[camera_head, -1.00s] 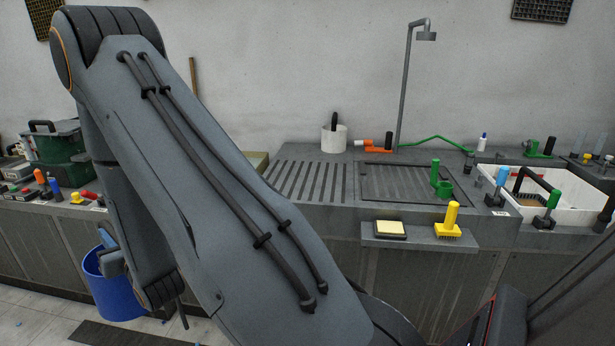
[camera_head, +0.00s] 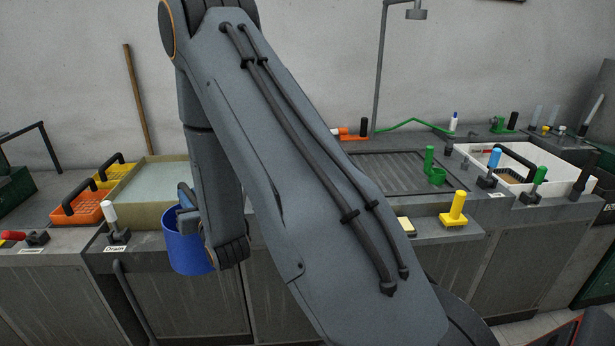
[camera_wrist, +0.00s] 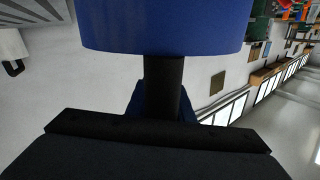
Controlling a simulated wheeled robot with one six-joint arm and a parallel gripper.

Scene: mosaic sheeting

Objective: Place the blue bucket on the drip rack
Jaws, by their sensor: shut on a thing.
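The blue bucket (camera_head: 183,250) hangs from my gripper (camera_head: 188,200) at the left of the arm in the head view, roughly upright. It is at the front of the counter, by the pale tray. In the wrist view the bucket's blue side (camera_wrist: 165,25) fills the top middle, beyond the dark gripper parts (camera_wrist: 163,95). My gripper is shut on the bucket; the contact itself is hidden. A dark-framed ridged panel (camera_head: 395,172) lies in the counter right of the arm. The slotted drip surface beside it is hidden behind my arm.
A pale tray (camera_head: 152,190) and orange basket (camera_head: 90,207) stand left of the bucket. A yellow brush (camera_head: 454,209), green fittings (camera_head: 435,172), a tall tap (camera_head: 380,70) and a white basin (camera_head: 520,170) are at the right.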

